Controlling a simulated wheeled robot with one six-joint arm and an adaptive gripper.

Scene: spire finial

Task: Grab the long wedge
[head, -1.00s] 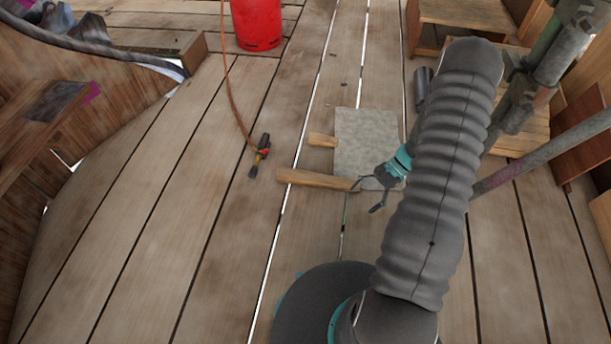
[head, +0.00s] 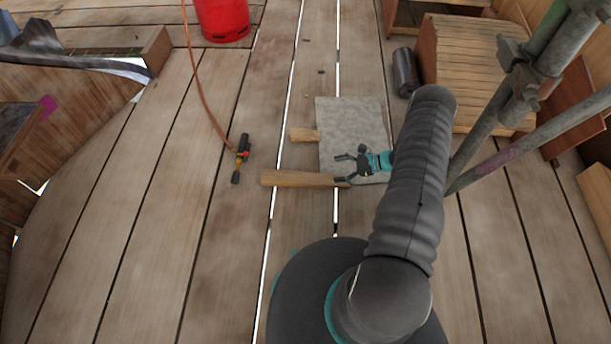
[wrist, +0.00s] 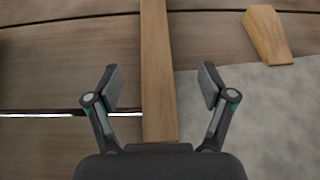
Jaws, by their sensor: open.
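The long wedge (head: 298,178) is a tapered piece of light wood lying on the plank floor, its right end by the lower edge of a grey sheet. In the wrist view the long wedge (wrist: 157,70) runs upright between the two fingers. My gripper (head: 340,169) is open and empty, over the sheet near the wedge's right end. In the wrist view my gripper (wrist: 160,88) has one finger on each side of the wedge, with a gap on both sides. Its height above the wedge is hard to tell.
A shorter wedge (head: 305,135) lies above the long one, and shows in the wrist view (wrist: 267,35). The grey sheet (head: 350,115) is beside both. A torch (head: 241,157) with an orange hose lies left. A red cylinder (head: 222,18) stands behind. Scaffold poles (head: 510,90) rise at right.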

